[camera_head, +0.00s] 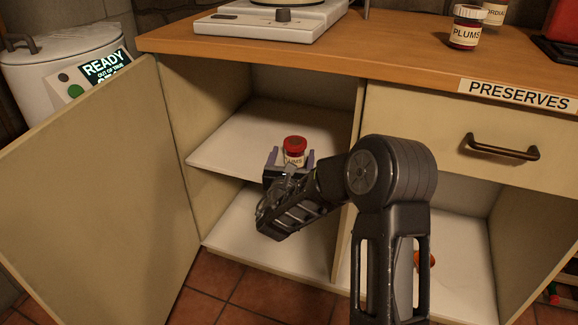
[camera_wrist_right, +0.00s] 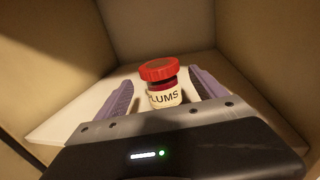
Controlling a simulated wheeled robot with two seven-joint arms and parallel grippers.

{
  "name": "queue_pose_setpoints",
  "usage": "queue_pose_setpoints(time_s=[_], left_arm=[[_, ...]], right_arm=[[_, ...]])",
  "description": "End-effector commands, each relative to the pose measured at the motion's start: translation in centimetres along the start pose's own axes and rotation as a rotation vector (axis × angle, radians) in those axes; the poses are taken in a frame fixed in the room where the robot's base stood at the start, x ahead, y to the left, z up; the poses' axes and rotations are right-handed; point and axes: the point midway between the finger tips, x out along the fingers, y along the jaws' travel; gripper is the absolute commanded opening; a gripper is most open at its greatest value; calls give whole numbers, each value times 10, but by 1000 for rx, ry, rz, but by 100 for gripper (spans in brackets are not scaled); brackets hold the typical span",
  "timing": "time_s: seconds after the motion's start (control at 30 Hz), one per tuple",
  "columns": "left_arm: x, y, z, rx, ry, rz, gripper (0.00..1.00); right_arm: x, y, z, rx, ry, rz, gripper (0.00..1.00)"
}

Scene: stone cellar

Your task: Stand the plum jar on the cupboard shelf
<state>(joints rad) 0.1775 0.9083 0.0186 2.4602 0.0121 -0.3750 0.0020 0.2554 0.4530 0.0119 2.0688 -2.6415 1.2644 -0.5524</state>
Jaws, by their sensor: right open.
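A plum jar (camera_head: 294,151) with a red lid and a cream label stands upright on the upper cupboard shelf (camera_head: 228,140). It also shows in the right wrist view (camera_wrist_right: 160,84), with its label partly hidden by my gripper's body. My right gripper (camera_head: 290,160) reaches into the cupboard from the front. Its two purple-grey fingers are open, one on each side of the jar, with gaps visible between them and the glass in the wrist view. My left gripper is not in view.
The cupboard door (camera_head: 90,200) stands open at left. A drawer labelled PRESERVES (camera_head: 480,120) is shut. An orange object (camera_head: 428,259) sits in the lower right compartment.

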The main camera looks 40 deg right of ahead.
Motion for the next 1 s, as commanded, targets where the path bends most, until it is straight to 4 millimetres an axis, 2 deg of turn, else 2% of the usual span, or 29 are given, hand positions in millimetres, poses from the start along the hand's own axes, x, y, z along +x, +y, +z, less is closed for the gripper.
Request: queue_pose_setpoints(time_s=[0.03,0.23,0.3,0.4,1.0], left_arm=[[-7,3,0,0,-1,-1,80],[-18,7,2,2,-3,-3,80],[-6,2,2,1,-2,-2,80],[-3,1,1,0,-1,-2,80],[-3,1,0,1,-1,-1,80]], right_arm=[[-12,1,4,-3,3,3,80],[-54,1,3,-2,2,3,80],[-62,2,-2,0,-2,4,80],[-70,1,-2,0,-1,2,80],[-74,0,0,0,0,-1,80]])
